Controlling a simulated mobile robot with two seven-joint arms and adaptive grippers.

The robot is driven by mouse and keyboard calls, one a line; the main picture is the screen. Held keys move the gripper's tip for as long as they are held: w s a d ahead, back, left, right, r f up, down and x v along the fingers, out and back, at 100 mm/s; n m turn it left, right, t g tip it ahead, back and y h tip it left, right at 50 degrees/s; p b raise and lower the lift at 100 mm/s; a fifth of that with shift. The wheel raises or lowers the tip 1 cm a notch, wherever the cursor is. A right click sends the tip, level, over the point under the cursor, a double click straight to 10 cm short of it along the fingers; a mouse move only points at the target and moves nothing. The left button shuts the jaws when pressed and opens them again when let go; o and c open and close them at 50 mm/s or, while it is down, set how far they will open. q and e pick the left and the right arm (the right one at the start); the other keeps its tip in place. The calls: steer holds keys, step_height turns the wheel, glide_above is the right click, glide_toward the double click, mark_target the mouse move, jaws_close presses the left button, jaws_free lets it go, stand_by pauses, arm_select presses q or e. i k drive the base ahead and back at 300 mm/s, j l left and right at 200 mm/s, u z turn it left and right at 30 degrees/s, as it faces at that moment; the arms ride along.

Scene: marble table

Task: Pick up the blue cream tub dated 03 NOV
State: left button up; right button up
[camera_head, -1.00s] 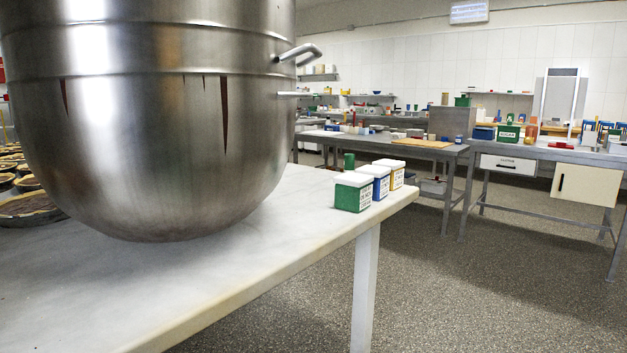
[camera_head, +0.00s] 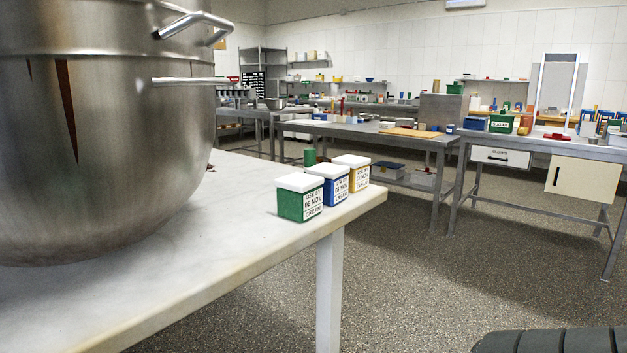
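A blue cream tub (camera_head: 329,190) with a white lid stands upright near the right end of the marble table (camera_head: 200,250). Its white label shows CREAM and a NOV date; the day is too small to read surely. It stands between a green tub (camera_head: 300,204) at its front left and a yellow tub (camera_head: 359,178) at its back right. Both have white lids and similar labels. The three are close together in a slanting row. Neither of my grippers can be made out, and nothing holds the tubs.
A large steel bowl (camera_head: 110,150) with bar handles fills the table's left. A green cylinder (camera_head: 310,157) is just behind the tubs. Speckled floor (camera_head: 450,270) lies open to the right. Steel benches (camera_head: 420,140) stand behind. A dark ridged shape (camera_head: 550,342), unclear, shows bottom right.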

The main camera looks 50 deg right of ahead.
mark_target(335, 186)
steer(key=l+u, duration=0.2)
steer(key=l, duration=0.35)
steer(key=k+l+u, duration=0.2)
steer(key=l, duration=0.35)
steer(key=k+l, duration=0.1)
steer(key=l, duration=0.35)
steer(key=k+l, duration=0.1)
steer(key=l, duration=0.35)
steer(key=k+l+u, duration=0.1)
steer(key=l, duration=0.35)
steer(key=k+l, duration=0.1)
steer(key=l, duration=0.35)
steer(key=k+l, duration=0.1)
steer(key=l, duration=0.3)
steer(key=u, duration=0.05)
